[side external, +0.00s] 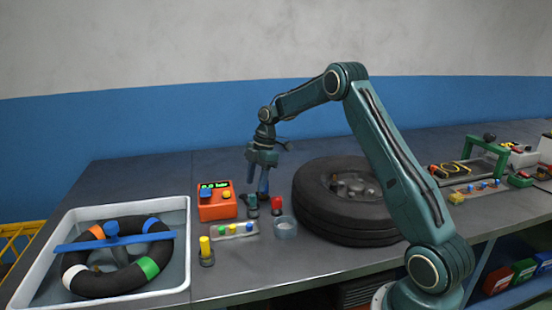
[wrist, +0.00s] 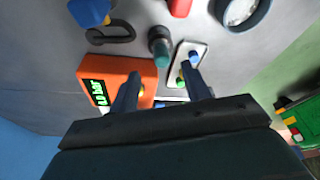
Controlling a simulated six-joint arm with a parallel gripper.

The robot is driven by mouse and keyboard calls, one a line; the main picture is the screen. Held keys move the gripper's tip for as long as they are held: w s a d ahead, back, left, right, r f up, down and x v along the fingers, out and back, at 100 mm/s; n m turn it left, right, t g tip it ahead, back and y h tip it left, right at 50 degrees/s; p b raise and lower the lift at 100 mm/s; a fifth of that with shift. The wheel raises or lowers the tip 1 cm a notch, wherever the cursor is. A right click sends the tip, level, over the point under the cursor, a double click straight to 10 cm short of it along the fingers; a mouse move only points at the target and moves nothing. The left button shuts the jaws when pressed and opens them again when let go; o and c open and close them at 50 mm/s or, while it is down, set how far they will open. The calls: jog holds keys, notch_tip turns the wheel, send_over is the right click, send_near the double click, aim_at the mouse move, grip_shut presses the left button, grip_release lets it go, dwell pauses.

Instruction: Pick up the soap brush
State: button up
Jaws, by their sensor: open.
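No piece is plainly a soap brush. A short dark green upright piece with a rounded teal end may be it, but I cannot tell for sure. This dark green piece (side external: 252,206) stands just right of the orange meter in the side view, and it also shows in the wrist view (wrist: 160,46). My gripper (side external: 260,176) hangs pointing down above the table, close over and behind this piece. In the wrist view my gripper (wrist: 163,87) has its two fingers apart with nothing held. The fingers partly cover the orange meter and the small button tray.
Close by are the orange meter (side external: 215,200), a red-topped piece (side external: 277,205), a clear cup (side external: 285,228), a button tray (side external: 235,231) and a yellow peg (side external: 206,251). A white basin (side external: 185,270) holds a ring at left.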

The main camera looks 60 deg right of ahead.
aim_at(253, 196)
jog(key=shift+f, duration=0.3)
jog(key=shift+a, duration=0.1)
jog(key=shift+x, duration=2.55)
jog(key=shift+a, duration=0.1)
grip_shut()
